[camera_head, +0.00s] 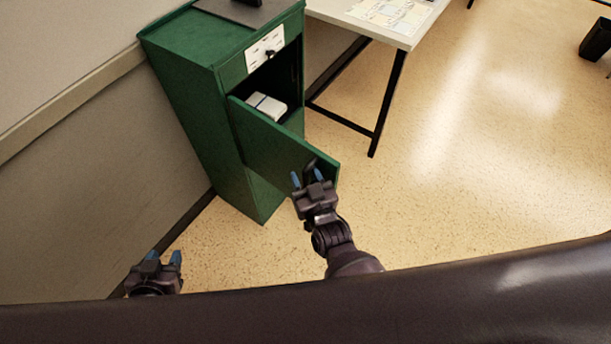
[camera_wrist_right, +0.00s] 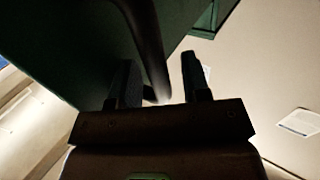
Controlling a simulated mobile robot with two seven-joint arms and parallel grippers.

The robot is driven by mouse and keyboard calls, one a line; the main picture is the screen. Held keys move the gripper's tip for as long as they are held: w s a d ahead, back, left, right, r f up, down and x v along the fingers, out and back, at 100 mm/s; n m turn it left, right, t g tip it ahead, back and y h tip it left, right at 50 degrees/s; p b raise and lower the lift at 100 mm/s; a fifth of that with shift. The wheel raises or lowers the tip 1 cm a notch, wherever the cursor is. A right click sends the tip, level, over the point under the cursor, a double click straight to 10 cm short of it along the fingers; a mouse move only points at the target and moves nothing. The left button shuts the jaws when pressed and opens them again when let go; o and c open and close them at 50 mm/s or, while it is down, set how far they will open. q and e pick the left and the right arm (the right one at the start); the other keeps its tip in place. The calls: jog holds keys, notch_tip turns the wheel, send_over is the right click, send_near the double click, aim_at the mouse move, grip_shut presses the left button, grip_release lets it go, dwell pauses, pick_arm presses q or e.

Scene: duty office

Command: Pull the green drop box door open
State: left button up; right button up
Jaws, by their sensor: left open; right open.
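The green drop box (camera_head: 180,100) stands against the wall. Its green door (camera_head: 275,145) is ajar, swung outward toward me with its free edge at the right. A white item (camera_head: 265,105) lies inside the opening. My right gripper (camera_head: 308,178) is open at the door's free end, by the dark handle (camera_head: 311,163). In the right wrist view the dark handle bar (camera_wrist_right: 148,45) comes down between the spread fingers (camera_wrist_right: 160,85); contact cannot be told. My left gripper (camera_head: 165,258) is open and empty at the lower left, apart from the box.
A white-topped desk (camera_head: 410,38) with dark legs stands right of the box. A dark bin (camera_head: 596,40) is at the far right. The wall (camera_head: 80,165) runs along the left. The floor (camera_head: 470,170) on the right is clear.

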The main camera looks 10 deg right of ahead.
jog(key=shift+s, duration=0.15)
jog(key=v, duration=1)
jog(key=shift+s, duration=0.2)
jog(key=shift+d+f, duration=0.1)
jog(key=s+d+g+h, duration=0.2)
jog(key=s+d+g, duration=0.1)
jog(key=d, duration=0.7)
jog(key=s+d+f+m+g+h, duration=0.1)
jog(key=s+d+g+h, duration=0.1)
jog(key=d, duration=0.8)
jog(key=shift+s+f+m+g, duration=0.3)
jog(key=shift+s+f+g, duration=0.05)
jog(key=shift+s+g, duration=0.1)
